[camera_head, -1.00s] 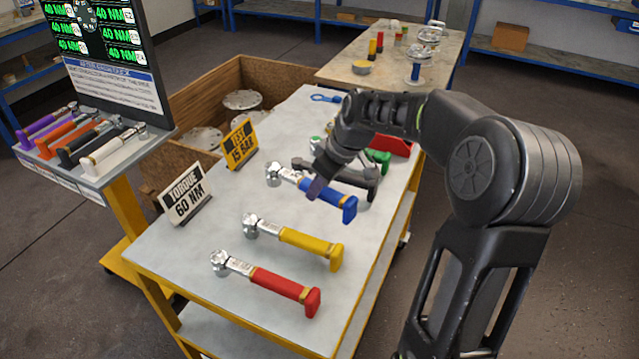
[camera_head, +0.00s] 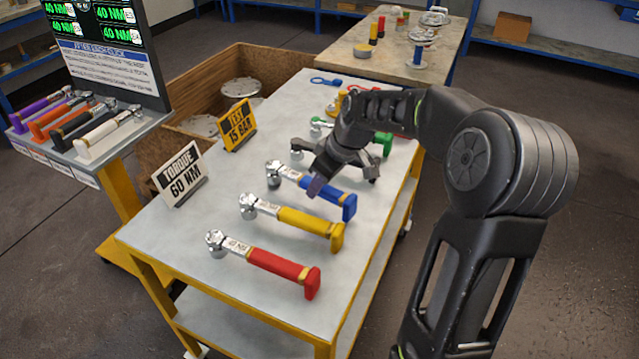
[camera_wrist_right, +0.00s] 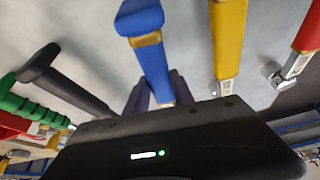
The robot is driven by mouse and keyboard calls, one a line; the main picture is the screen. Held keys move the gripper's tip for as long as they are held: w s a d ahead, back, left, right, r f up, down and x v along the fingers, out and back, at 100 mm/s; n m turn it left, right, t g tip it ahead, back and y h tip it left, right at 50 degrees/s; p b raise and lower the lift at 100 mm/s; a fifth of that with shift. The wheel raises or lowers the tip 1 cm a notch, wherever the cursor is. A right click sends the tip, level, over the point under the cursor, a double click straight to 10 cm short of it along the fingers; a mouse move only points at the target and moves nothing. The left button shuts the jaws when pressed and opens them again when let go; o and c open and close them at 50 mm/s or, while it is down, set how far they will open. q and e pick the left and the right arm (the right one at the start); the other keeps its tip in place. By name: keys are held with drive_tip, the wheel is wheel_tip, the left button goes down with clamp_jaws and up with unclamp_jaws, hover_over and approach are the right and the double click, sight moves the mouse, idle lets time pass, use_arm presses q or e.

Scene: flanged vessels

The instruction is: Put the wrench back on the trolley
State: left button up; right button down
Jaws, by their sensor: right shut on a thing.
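The blue wrench (camera_head: 340,202) lies across the trolley (camera_head: 205,232) top, its steel head to the left, in line with the yellow wrench (camera_head: 305,221) and the red wrench (camera_head: 283,266). My right gripper (camera_head: 318,186) is shut on the blue wrench's handle from above. In the right wrist view the blue handle (camera_wrist_right: 150,60) runs between the dark fingers. The wrench is at or very near the top; I cannot tell whether it fully rests there. My left gripper is out of view.
A black handle (camera_wrist_right: 65,88) and a green wrench (camera_wrist_right: 32,108) lie beyond the blue one, partly hidden by my arm in the head view. A "TORQUE 60 NM" sign (camera_head: 180,174) and a "TEST 15 BAR" sign (camera_head: 239,125) stand on the left edge. A rack (camera_head: 102,148) holds several wrenches.

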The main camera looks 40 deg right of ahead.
drive_tip(key=shift+f+b, duration=0.4)
drive_tip(key=c, duration=0.5)
unclamp_jaws()
drive_tip(key=shift+r+p, duration=2.4)
drive_tip(key=shift+r, duration=1.1)
